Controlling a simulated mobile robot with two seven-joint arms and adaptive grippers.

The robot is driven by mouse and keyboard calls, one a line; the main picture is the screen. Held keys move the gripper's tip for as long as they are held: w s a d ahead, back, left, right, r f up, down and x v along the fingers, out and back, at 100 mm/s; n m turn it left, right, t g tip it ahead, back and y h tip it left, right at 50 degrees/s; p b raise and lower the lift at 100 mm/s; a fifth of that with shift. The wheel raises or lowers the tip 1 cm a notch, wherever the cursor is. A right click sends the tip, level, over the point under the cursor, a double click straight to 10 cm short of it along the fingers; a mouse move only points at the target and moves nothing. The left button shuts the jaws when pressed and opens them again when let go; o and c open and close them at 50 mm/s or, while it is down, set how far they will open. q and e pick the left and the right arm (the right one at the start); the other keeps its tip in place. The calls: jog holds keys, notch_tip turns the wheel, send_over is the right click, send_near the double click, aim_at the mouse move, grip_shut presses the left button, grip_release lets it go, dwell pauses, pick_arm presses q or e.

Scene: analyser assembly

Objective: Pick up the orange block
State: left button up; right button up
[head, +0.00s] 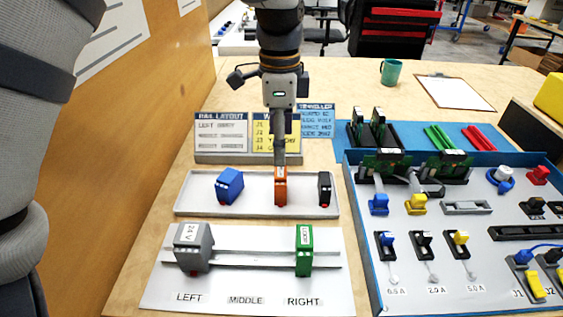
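The orange block (281,187) stands upright in the middle of the shallow grey tray (240,209), between a blue block (229,186) and a black block (325,188). My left gripper (280,157) points straight down from the top of the head view, with its fingertips at the top of the orange block. The fingers are seen edge-on as one narrow shape, so I cannot tell whether they are open or shut on the block. The block's base appears to rest in the tray. My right gripper is not in view.
In front, a white board has rails holding a grey 24 V block (193,247) and a green block (304,251). A sign stand (221,136) is behind the tray. A blue-edged panel (400,285) with connectors is at right. A wooden wall (150,130) is at left.

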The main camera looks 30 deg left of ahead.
aim_at(280, 174)
pick_arm(q)
jog(key=f, duration=0.6)
jog(key=shift+s+d+f, duration=0.2)
jog(key=shift+s, duration=0.2)
jog(key=f, duration=0.3)
jog(key=f+b, duration=0.1)
jog(key=f, duration=0.1)
jog(key=shift+w+a+f, duration=0.15)
jog(key=shift+w+f, duration=0.15)
jog(key=shift+w, duration=0.05)
jog(key=shift+r, duration=0.15)
jog(key=shift+c, duration=0.6)
jog(key=c, duration=1.2)
